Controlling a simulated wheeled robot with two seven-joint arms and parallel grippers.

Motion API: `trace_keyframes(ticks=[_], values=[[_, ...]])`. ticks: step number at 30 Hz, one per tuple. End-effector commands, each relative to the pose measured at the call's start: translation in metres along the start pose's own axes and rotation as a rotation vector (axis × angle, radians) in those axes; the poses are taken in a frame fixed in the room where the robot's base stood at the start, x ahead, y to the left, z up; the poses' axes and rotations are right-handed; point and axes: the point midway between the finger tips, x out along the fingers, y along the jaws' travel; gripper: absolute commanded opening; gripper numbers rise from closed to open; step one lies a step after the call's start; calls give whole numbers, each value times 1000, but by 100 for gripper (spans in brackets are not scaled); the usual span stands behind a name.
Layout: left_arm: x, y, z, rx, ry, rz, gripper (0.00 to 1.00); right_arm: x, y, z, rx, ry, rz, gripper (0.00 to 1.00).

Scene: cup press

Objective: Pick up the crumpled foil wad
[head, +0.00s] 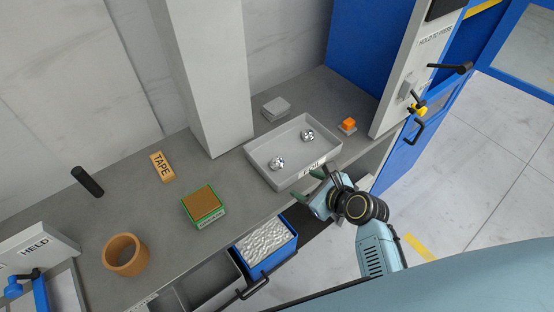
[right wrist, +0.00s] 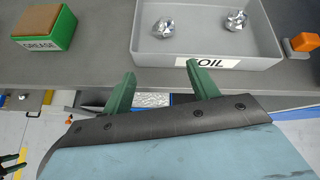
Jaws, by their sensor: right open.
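Two crumpled silver foil wads lie apart in a grey tray (head: 262,172) labelled FOIL. One wad (head: 277,162) is nearer the front left of the tray, the other (head: 308,135) nearer the back right. In the right wrist view the wads (right wrist: 163,27) (right wrist: 236,20) show beyond the tray's front wall (right wrist: 210,52). My right gripper (head: 309,185) is just in front of the tray. Its green fingers (right wrist: 161,72) are apart with nothing between them, short of the tray's front wall. My left gripper does not show in the head view.
A green GREASE box (head: 205,222), a TAPE block (head: 162,166) and a brown ring-shaped pot (head: 125,255) stand left on the bench. An open blue bin (head: 265,248) of silvery sheet is below the front edge. An orange block (head: 348,124) and a white press column (head: 418,70) are right.

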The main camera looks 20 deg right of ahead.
Motion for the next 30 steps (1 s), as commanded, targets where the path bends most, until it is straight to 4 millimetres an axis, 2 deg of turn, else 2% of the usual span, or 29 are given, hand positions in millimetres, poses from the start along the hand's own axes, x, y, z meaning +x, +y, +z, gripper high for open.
trace_keyframes(ticks=[1,3,7,18,25,30], values=[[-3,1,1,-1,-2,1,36,-4,-6,12,82,-28,-12,59],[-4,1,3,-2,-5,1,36,-6,-12,21,170,-55,-21,59],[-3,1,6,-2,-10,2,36,-2,-16,28,247,-78,-25,59],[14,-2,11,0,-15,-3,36,63,-18,32,251,-79,-25,59],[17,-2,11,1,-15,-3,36,79,-18,33,250,-77,-25,59],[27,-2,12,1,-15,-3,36,105,-15,34,248,-78,-25,59]])
